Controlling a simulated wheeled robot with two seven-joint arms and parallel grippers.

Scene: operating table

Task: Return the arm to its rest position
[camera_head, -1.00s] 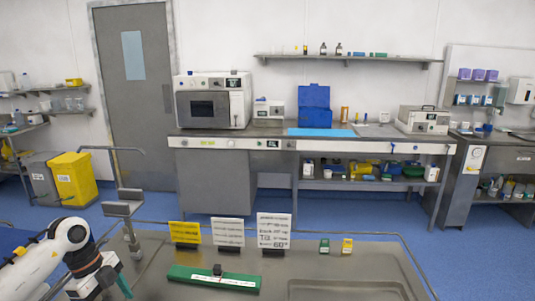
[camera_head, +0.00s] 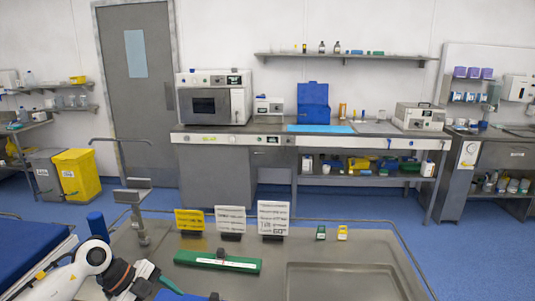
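My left arm (camera_head: 93,258) comes in from the lower left, white with a dark wrist, over the left end of the steel operating table (camera_head: 275,243). Its gripper is at or below the bottom edge of the head view; a teal piece shows beside the wrist, and I cannot make out the fingertips or anything between them. My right arm and gripper are not in view. A green case with a white strip (camera_head: 217,262) lies on the table to the right of my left wrist.
A yellow sign (camera_head: 189,220) and two white signs (camera_head: 230,220) (camera_head: 272,218) stand behind the green case. A green box (camera_head: 321,232) and a yellow box (camera_head: 342,232) stand to their right. A recessed basin (camera_head: 345,280) is at the front right. A blue padded surface (camera_head: 30,250) lies at left.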

